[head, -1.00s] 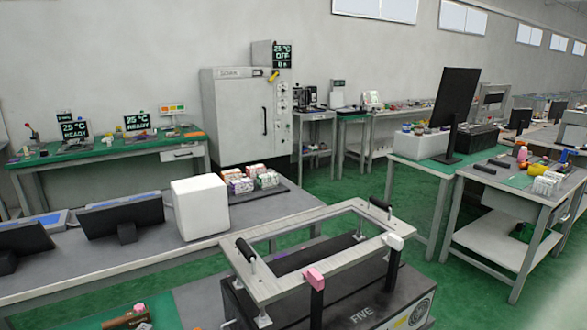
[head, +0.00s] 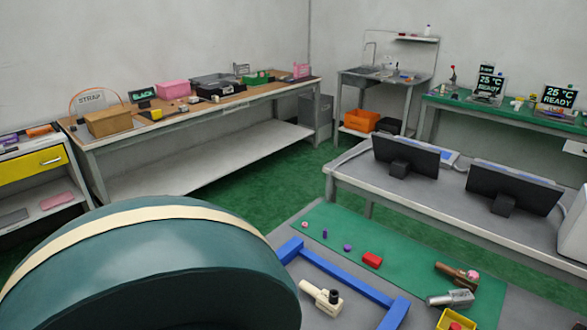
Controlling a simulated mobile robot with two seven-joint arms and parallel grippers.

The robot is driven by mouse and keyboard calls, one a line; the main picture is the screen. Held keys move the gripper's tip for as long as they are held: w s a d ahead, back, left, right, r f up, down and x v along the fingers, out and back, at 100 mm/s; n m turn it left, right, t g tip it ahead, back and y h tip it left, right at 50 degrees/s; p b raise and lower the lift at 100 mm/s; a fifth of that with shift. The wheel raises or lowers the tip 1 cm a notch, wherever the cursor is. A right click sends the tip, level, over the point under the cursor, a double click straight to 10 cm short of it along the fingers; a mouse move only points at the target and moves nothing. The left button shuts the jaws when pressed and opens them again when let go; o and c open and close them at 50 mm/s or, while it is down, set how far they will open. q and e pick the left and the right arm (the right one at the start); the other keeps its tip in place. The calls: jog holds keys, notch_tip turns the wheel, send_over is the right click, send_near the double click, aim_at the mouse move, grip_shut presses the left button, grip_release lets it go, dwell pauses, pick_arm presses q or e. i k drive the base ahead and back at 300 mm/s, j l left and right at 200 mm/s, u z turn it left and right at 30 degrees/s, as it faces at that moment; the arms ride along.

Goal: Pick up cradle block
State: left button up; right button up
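I cannot tell for sure which object is the cradle block. On the near table's green mat (head: 335,232) lie a red block (head: 372,260), a brown piece (head: 452,272) with a pink part, and a grey metallic piece (head: 450,299). A cream piece with a black knob (head: 322,297) lies beside a blue angular frame (head: 345,271). A yellow box (head: 455,320) with red inside is cut off at the bottom edge. Neither gripper is in view.
A large dark green rounded shape with a cream band fills the lower left and hides part of the near table. A table with two black monitors (head: 405,155) stands behind. A long bench (head: 200,112) runs along the left wall. Green floor is open between them.

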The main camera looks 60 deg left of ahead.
aim_at(318, 292)
jog(key=j+u, duration=0.15)
jog(key=u, duration=1.5)
jog(key=i+l, duration=0.05)
